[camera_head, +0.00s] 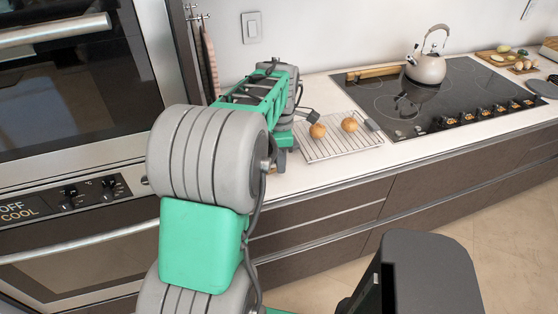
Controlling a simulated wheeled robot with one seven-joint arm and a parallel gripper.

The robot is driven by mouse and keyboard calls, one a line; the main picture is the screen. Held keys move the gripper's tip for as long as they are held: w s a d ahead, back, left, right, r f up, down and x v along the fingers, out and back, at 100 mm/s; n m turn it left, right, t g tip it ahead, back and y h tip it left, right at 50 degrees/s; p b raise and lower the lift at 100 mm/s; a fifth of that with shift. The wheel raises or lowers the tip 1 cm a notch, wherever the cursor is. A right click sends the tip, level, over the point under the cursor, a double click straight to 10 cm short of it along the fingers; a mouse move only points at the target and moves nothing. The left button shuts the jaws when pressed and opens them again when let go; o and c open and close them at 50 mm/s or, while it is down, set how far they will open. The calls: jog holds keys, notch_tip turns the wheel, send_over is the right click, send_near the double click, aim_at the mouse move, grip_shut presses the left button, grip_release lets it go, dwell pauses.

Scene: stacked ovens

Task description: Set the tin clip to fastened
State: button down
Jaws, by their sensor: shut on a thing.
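My arm reaches over the counter, and my gripper (281,159) is low at the left edge of the wire rack, largely hidden by my own arm. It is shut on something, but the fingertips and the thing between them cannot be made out. I cannot make out a tin or its clip, so I cannot tell whether the clip is fastened.
The wire rack (338,151) holds two round brown items, one on the left (317,131) and one on the right (349,124). A kettle (427,68) stands on the black cooktop (466,85). Stacked ovens (70,150) stand at left. The front counter edge is clear.

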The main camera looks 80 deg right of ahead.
jog(key=shift+d+n, duration=0.4)
jog(key=shift+n, duration=0.6)
jog(key=c, duration=1.4)
grip_release()
jog(key=shift+o, duration=0.2)
